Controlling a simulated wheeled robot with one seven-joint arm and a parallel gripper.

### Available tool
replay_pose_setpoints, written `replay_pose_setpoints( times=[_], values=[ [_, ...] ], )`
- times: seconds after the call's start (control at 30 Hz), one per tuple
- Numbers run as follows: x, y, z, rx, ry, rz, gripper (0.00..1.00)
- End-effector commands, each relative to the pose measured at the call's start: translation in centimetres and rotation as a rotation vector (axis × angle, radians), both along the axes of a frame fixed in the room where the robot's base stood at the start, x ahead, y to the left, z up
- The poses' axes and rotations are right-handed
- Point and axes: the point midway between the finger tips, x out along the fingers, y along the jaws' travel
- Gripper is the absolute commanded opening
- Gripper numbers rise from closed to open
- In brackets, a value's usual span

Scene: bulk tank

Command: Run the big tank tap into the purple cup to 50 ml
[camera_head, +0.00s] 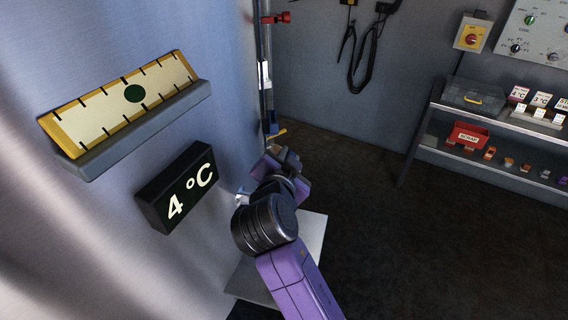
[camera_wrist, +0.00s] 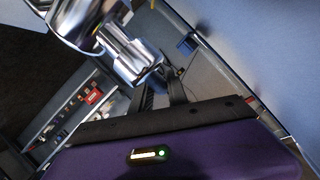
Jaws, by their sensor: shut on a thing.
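The big tank's brushed metal wall (camera_head: 215,60) fills the left of the head view. My gripper (camera_head: 278,160) is low beside this wall, just below a small yellow lever (camera_head: 280,133). In the wrist view, the chrome tap (camera_wrist: 128,52) reaches in from the top left to the fingertips of my gripper (camera_wrist: 160,78). The gripper is shut on what looks like part of this tap; the exact contact is hard to see. I cannot make out the purple cup in either view; the arm hides part of the area under the tap.
A pale stand or plate (camera_head: 312,240) lies below my arm. A black 4 °C display (camera_head: 177,187) and a yellow-framed level gauge (camera_head: 122,100) are on the tank wall. A shelf (camera_head: 500,125) with a red box (camera_head: 467,137) stands at the right. The dark floor between is clear.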

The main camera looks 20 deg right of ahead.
Motion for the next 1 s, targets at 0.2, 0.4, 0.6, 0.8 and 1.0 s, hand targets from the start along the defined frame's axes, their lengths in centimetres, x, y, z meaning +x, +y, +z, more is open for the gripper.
replay_pose_setpoints(
  times=[0.2,0.4,0.6,0.8,1.0],
  values=[
    [-0.1,0.0,-0.1,0.002,0.002,-0.006,0.00],
    [-0.1,0.0,-0.1,0.001,0.003,-0.005,0.37],
    [-0.1,0.0,0.0,0.001,0.003,-0.006,0.41],
    [-0.3,0.2,0.1,0.000,0.001,-0.005,0.41],
    [-2.5,1.7,0.8,0.000,0.000,-0.002,0.41]
  ],
)
